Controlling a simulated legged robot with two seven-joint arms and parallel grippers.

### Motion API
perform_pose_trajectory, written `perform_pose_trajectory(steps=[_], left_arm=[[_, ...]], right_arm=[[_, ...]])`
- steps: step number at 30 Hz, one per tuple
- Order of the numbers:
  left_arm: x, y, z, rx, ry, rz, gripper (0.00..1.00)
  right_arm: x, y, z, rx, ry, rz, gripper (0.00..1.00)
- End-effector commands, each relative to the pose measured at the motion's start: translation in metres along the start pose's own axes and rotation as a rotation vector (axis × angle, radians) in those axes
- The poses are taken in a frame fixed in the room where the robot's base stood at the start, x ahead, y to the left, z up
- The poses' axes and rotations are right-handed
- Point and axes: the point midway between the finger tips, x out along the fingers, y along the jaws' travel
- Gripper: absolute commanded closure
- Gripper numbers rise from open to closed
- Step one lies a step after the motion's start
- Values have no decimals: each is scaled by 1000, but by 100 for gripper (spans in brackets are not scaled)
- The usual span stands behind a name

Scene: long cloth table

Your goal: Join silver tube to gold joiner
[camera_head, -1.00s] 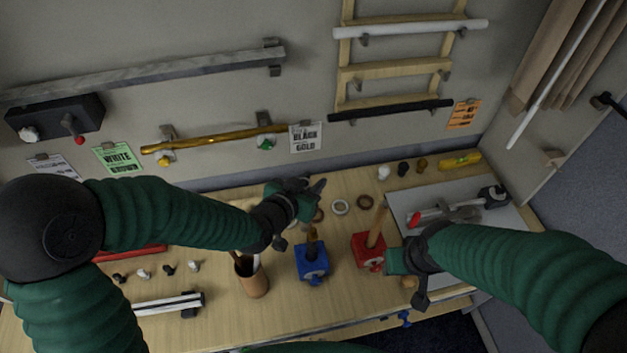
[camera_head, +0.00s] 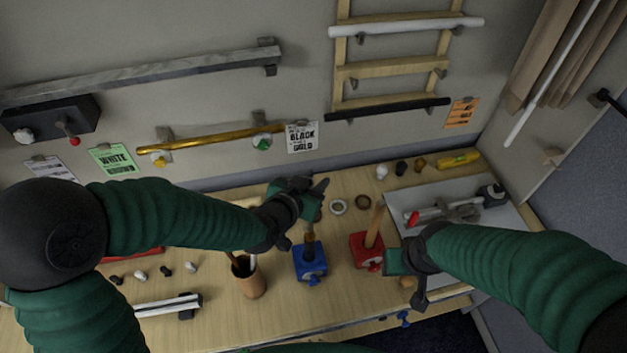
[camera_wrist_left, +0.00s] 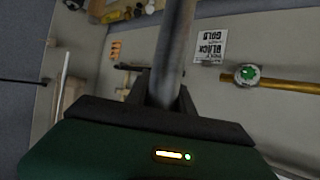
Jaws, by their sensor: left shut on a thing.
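My left gripper (camera_head: 306,196) is above and slightly behind the blue clamp block (camera_head: 310,262). In the left wrist view a grey, silver-looking tube (camera_wrist_left: 176,45) stands between its fingers, and they are shut on it. The tube cannot be made out in the head view. A brownish-gold upright piece (camera_head: 309,238) stands in the blue block, just below the gripper; it may be the gold joiner. Whether the tube touches it cannot be seen. My right gripper (camera_head: 402,262) is beside the red clamp block (camera_head: 367,250); its fingers are too hidden to read.
A wooden rod (camera_head: 375,222) stands in the red block. A brown cup (camera_head: 248,278) is left of the blue block. Rings (camera_head: 338,207) lie behind. A grey board (camera_head: 470,205) with tools is at the right. A gold tube (camera_head: 210,139) hangs on the wall.

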Motion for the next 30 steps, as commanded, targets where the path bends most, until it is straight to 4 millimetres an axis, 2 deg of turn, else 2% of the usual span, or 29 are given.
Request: perform_pose_trajectory(steps=[30], left_arm=[[12, 0, 22, 0, 1, 0, 100]], right_arm=[[23, 0, 6, 0, 0, 0, 57]])
